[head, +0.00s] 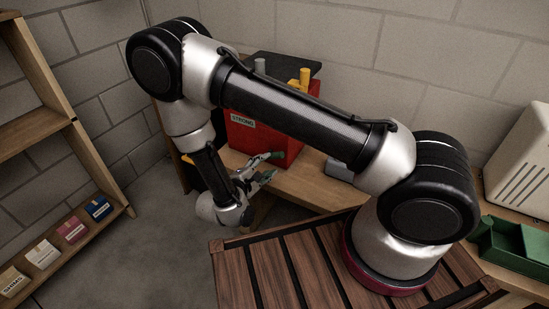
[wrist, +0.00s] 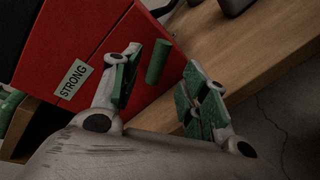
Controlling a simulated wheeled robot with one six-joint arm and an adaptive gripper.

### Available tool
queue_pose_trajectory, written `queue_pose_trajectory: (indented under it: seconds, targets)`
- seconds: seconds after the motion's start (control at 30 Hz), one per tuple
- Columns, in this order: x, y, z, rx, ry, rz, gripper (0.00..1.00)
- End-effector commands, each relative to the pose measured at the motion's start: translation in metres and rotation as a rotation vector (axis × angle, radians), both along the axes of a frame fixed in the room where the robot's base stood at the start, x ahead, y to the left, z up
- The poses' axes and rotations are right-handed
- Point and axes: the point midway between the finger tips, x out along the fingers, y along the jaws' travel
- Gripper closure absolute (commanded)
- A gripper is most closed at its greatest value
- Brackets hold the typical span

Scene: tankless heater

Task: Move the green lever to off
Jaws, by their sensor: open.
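A red box (wrist: 75,35) with a STRONG label stands on a wooden bench, and it also shows in the head view (head: 290,147). A short green cylinder (wrist: 157,62), which looks like the green lever, shows at the box's lower edge in the wrist view. My gripper (wrist: 162,58) is open, with one finger on each side of the green cylinder. I cannot tell whether either finger touches it. In the head view my gripper (head: 274,165) is low in front of the box, and I cannot make out the lever apart from the green finger pads.
The wooden bench (wrist: 235,55) runs along the wall. Yellow (head: 304,77) and grey (head: 260,66) upright pieces stand at the box's top. A shelf (head: 75,235) with several small boxes is at left. A green bin (head: 505,245) is at right.

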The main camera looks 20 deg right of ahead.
Motion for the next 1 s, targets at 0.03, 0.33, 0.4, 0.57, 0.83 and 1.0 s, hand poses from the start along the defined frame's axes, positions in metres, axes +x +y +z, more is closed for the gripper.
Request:
queue_pose_trajectory:
  seconds: [0.03,0.33,0.4,0.57,0.83,1.0]
  targets:
    - [0.002,-0.003,-0.001,0.006,-0.006,-0.005,0.56]
    - [0.033,-0.039,-0.01,0.008,-0.008,-0.011,0.56]
    - [0.04,-0.045,-0.012,0.009,-0.007,-0.01,0.56]
    - [0.049,-0.055,-0.015,0.007,-0.007,-0.007,0.56]
    - [0.051,-0.056,-0.015,0.008,-0.007,-0.006,0.56]
    - [0.051,-0.056,-0.015,0.008,-0.007,-0.006,0.83]
